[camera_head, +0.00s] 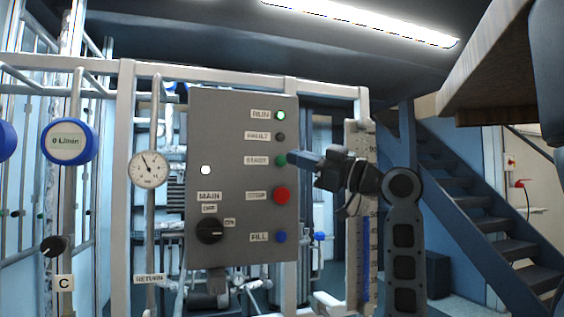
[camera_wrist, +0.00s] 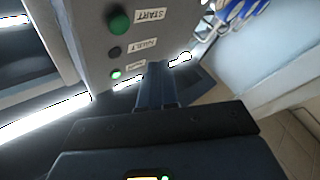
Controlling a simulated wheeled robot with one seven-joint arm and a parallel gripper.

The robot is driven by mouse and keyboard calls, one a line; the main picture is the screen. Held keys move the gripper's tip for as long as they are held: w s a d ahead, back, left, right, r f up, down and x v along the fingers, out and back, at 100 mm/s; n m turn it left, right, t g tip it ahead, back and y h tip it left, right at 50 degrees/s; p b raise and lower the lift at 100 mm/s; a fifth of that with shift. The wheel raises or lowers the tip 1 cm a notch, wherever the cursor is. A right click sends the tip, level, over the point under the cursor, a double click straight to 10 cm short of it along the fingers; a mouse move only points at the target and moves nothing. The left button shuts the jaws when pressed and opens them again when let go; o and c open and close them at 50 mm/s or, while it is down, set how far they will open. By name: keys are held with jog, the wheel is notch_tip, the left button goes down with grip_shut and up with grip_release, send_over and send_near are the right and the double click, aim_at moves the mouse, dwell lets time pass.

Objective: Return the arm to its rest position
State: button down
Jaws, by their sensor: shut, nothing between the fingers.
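My gripper (camera_head: 296,157) is at the right edge of the grey control panel (camera_head: 231,130) in the head view. Its tip is close to the green START button (camera_head: 281,160); I cannot tell from this view whether they touch. In the wrist view my gripper (camera_wrist: 156,72) has its fingers together with nothing between them. The START button (camera_wrist: 118,21) there is up and left of the fingertips, apart from them. My dark arm (camera_head: 403,230) reaches up from the bottom and bends left toward the panel.
The panel also carries the lit RUN lamp (camera_head: 281,115), the red STOP button (camera_head: 281,196), the blue FILL button (camera_head: 281,237) and the black MAIN knob (camera_head: 210,231). A gauge (camera_head: 148,169) is left. A scaled column (camera_head: 362,270) stands behind my arm. Stairs (camera_head: 470,200) are at right.

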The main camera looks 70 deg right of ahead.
dwell(0.4)
jog(key=w+a+f+m+g+h, duration=0.1)
jog(key=w+a+f+m, duration=0.2)
jog(key=f, duration=0.6)
jog(key=w+a+f+m+h, duration=0.1)
jog(key=w+a+f+m, duration=0.2)
jog(key=f, duration=0.5)
jog(key=w+a+f+m+g+h, duration=0.1)
jog(key=w+a+f+m+h, duration=0.15)
jog(key=f, duration=0.65)
jog(key=s+a+f+m+g, duration=0.1)
jog(key=a+f, duration=0.6)
jog(key=f, duration=0.2)
jog(key=s+a+f+g+y, duration=0.2)
jog(key=s+a+f+y, duration=0.1)
jog(key=s+a+f, duration=0.95)
jog(key=s+a+n+y, duration=0.2)
jog(key=s+a, duration=0.3)
jog(key=s, duration=0.2)
jog(key=s+a+n+g+y, duration=0.1)
jog(key=s+a+n, duration=0.2)
jog(key=s+a, duration=0.2)
jog(key=shift+s+a+r+y, duration=0.25)
jog(key=shift+s+r+y, duration=0.15)
jog(key=shift+s, duration=1.15)
jog(key=c, duration=1.8)
grip_release()
